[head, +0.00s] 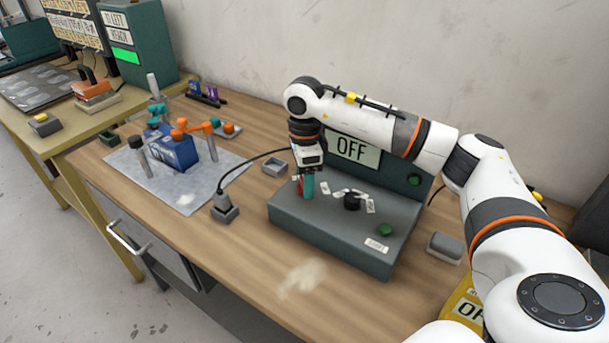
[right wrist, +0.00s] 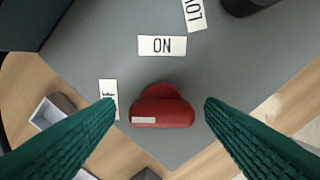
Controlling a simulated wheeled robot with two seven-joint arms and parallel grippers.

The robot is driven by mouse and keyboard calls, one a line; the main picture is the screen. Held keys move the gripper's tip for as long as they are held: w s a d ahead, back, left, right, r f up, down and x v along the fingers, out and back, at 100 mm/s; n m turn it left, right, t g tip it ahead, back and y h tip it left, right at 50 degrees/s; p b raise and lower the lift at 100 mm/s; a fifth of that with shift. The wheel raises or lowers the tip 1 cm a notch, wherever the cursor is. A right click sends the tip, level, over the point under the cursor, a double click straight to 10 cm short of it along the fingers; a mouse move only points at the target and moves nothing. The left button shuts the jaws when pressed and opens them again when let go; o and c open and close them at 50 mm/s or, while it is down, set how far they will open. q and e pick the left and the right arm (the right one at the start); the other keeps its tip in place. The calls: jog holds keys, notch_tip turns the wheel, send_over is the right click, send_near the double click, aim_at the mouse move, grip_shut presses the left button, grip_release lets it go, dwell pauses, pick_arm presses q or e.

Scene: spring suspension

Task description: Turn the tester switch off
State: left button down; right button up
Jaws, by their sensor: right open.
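The tester (head: 330,231) is a dark grey-green box on the wooden bench, with an upright back panel whose screen (head: 352,150) reads OFF. Its red switch (right wrist: 162,106) lies between the two green fingers of my right gripper (right wrist: 160,128) in the right wrist view, with gaps on both sides. An ON label (right wrist: 162,45) is above the switch, and a partly hidden label (right wrist: 109,97) is to its left. In the head view my right gripper (head: 307,186) is open, pointing down over the tester's left part, mostly covering the switch. My left gripper is not in view.
The tester also carries a black knob (head: 352,201) and a green button (head: 385,229). A cable plug stands in a small holder (head: 224,212) to the left. A grey mat (head: 205,186) with a blue fixture (head: 172,150) lies further left. The front of the bench is mostly clear.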

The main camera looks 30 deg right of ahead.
jog(key=shift+r, duration=0.1)
notch_tip(320, 180, up, 12)
jog(key=b, duration=0.1)
dwell(0.4)
dwell(0.4)
